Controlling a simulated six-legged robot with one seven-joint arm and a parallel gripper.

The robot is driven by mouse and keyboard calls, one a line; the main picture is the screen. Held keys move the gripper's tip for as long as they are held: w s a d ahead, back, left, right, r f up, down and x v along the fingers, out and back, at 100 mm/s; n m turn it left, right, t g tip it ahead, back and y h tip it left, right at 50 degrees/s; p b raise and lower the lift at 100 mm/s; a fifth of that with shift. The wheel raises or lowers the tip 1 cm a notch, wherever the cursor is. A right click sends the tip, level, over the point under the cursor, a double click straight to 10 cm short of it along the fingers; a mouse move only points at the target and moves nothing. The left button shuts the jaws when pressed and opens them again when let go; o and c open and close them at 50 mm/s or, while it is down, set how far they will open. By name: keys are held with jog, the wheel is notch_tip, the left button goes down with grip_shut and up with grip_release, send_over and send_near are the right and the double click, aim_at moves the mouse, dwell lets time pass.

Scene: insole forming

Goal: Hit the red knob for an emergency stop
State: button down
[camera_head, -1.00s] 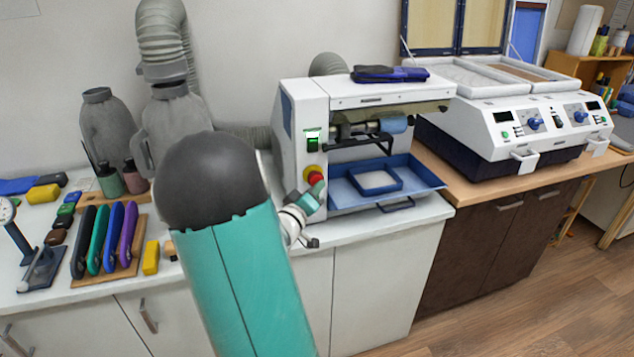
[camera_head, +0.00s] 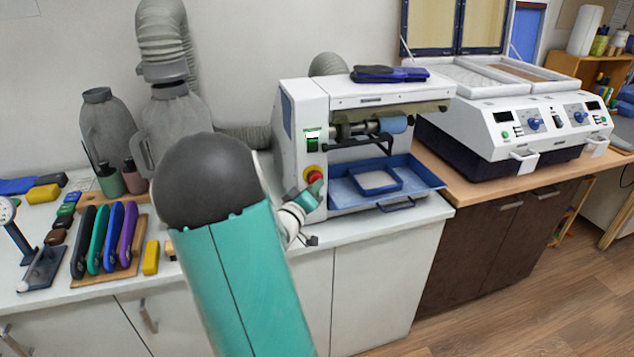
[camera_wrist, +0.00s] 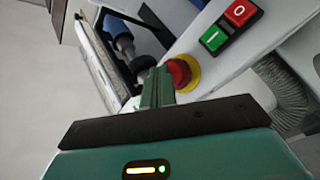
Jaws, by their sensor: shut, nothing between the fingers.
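The red knob (camera_head: 314,175) sits on a yellow ring on the front of the white grinding machine (camera_head: 305,115), left of its blue tray. It also shows in the wrist view (camera_wrist: 179,72), with its yellow ring around it. My gripper (camera_wrist: 157,78) is shut and empty, its green fingers right beside the knob and overlapping its left edge in the wrist view. I cannot tell whether the fingertips touch the knob.
A green and red switch (camera_wrist: 228,26) is close to the knob; its green part is lit in the head view (camera_head: 312,139). A blue tray (camera_head: 420,183) juts out to the right. Colored insoles (camera_head: 105,238) and bottles stand at the left of the counter.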

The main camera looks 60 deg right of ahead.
jog(key=shift+s+a, duration=0.6)
jog(key=s+a, duration=0.3)
jog(key=shift+s+a, duration=0.25)
dwell(0.4)
dwell(0.6)
